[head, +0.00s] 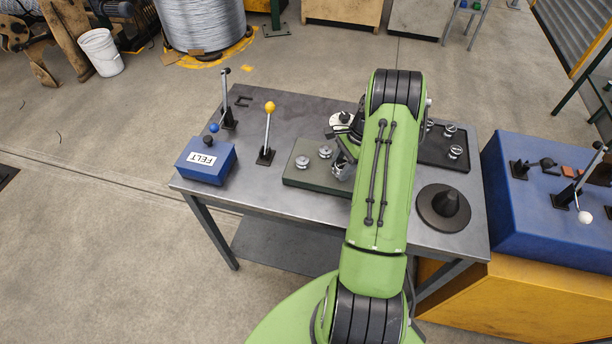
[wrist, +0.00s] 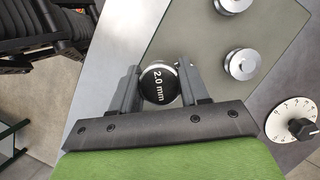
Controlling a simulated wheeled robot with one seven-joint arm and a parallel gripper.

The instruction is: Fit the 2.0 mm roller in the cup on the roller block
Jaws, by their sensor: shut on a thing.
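The 2.0 mm roller (wrist: 159,83) has a black top with white "2.0 mm" lettering. It sits between the two fingers of my gripper (wrist: 158,88), which is shut on it. In the head view my gripper (head: 342,168) is over the right part of the grey-green roller block (head: 298,180). The block also shows in the wrist view (wrist: 205,55), with two silver rollers (wrist: 240,64) on it. The cup under the held roller is hidden, and I cannot tell whether the roller is above it or in it.
A white dial (wrist: 292,120) stands beside the block. A dark tray (head: 432,153) with several rollers and a black cone (head: 447,204) lie to the right. A blue FELT box (head: 206,160) and a yellow-knobbed lever (head: 267,130) stand left. Bare tabletop (head: 235,185) lies between box and block.

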